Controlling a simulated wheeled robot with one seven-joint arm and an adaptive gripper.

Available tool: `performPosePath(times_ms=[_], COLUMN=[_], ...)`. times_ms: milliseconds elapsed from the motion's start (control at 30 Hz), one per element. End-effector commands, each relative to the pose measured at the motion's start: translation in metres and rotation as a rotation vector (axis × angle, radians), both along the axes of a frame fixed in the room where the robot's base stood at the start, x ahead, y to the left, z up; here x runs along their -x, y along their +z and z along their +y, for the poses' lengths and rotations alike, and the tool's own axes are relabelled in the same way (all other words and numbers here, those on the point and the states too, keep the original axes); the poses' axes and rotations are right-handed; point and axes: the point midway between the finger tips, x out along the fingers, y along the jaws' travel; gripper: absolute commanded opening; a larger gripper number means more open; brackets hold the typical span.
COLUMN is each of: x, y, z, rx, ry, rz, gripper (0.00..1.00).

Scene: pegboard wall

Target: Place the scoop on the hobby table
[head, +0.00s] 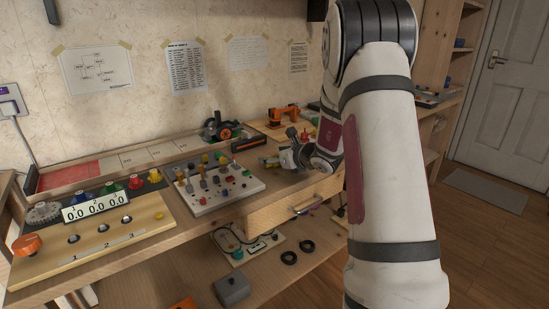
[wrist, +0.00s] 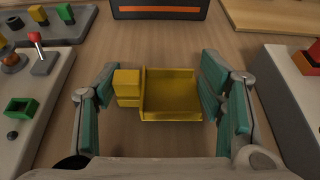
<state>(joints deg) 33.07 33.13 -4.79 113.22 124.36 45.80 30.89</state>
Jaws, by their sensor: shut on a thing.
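The yellow scoop (wrist: 172,95) is in the wrist view, with a blocky handle on the left and a shallow open pan on the right. My gripper (wrist: 158,68) is shut on it, with a teal-padded finger at each side. The hobby table (wrist: 205,40) shows as a wooden top beneath the scoop. I cannot tell whether the scoop touches it. In the head view my gripper (head: 277,158) is low over the hobby table (head: 95,265), right of the switch board, and a small bit of yellow shows at its fingers.
A grey board with knobs and levers (head: 215,185) lies close left of my gripper. A dark box with an orange stripe (wrist: 160,8) stands beyond the scoop. A pale block (wrist: 290,85) is at right. A drawer (head: 290,207) sticks out below the table's front edge.

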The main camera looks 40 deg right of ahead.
Motion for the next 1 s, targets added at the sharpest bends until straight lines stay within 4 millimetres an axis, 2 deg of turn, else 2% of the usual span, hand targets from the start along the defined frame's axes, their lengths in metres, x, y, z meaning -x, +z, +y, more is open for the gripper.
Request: performPosePath(times_ms=[100,133,200,567,833,1000], x=[0.0,0.0,0.0,0.0,0.001,0.04], y=[-0.001,-0.001,-0.001,0.0,0.016,0.03], z=[0.0,0.0,0.0,0.0,0.0,-0.002], rx=[0.0,0.0,0.0,0.0,0.0,0.0], ry=[0.0,0.0,0.0,0.0,0.0,-0.003], rz=[0.0,0.001,0.001,0.0,0.0,0.001], gripper=[0.48,0.67,0.83,0.83,0.83,0.83])
